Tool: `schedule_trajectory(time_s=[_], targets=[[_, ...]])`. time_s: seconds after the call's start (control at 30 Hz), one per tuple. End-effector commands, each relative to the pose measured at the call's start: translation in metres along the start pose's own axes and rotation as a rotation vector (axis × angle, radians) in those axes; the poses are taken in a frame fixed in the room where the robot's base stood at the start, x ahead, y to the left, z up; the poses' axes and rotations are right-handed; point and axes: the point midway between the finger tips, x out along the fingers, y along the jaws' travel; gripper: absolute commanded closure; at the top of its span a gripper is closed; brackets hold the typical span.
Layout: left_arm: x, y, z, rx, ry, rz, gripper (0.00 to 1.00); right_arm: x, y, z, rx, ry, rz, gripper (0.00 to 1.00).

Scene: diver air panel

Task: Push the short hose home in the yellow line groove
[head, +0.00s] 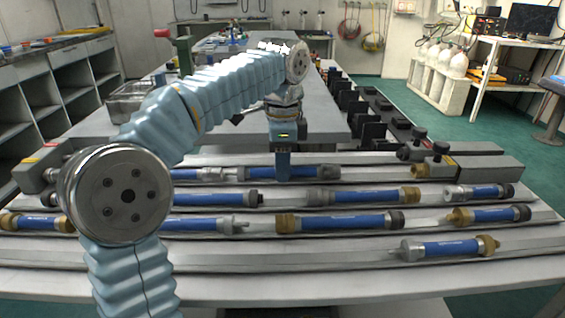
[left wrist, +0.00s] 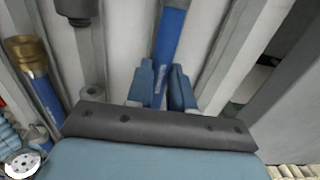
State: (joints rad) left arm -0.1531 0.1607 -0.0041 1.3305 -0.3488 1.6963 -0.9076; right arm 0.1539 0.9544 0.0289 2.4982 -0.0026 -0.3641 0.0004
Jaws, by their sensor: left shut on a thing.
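My left gripper (head: 283,172) is shut around a blue hose (head: 300,172) with a dark grey end fitting, in the farthest row of the rack. In the left wrist view the gripper (left wrist: 166,95) has a finger on each side of the blue hose (left wrist: 171,38). The held hose's left end lies close to another blue hose (head: 186,174) with a grey fitting; I cannot tell whether they touch. A yellow label (head: 452,160) is on the block at the right end of the rack. How deep the held hose sits is unclear. My right gripper is not in view.
Several other blue hoses lie in the nearer rows, including a long one (head: 345,222) with brass and dark ends. Short ones lie at the right (head: 480,192) and front right (head: 447,247).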

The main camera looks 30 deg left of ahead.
Motion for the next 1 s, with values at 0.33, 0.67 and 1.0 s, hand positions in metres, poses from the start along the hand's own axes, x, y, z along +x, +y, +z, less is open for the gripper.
schedule_trajectory(time_s=[0.33, 0.67, 1.0], targets=[[-0.001, 0.0, 0.0, 0.0, 0.001, -0.001, 1.0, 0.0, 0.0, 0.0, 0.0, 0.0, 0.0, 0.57], [0.0, 0.0, 0.005, 0.0, 0.001, -0.001, 1.0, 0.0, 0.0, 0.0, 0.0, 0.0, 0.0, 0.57], [0.0, 0.0, 0.012, -0.001, 0.0, -0.001, 1.0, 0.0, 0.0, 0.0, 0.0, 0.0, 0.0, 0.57]])
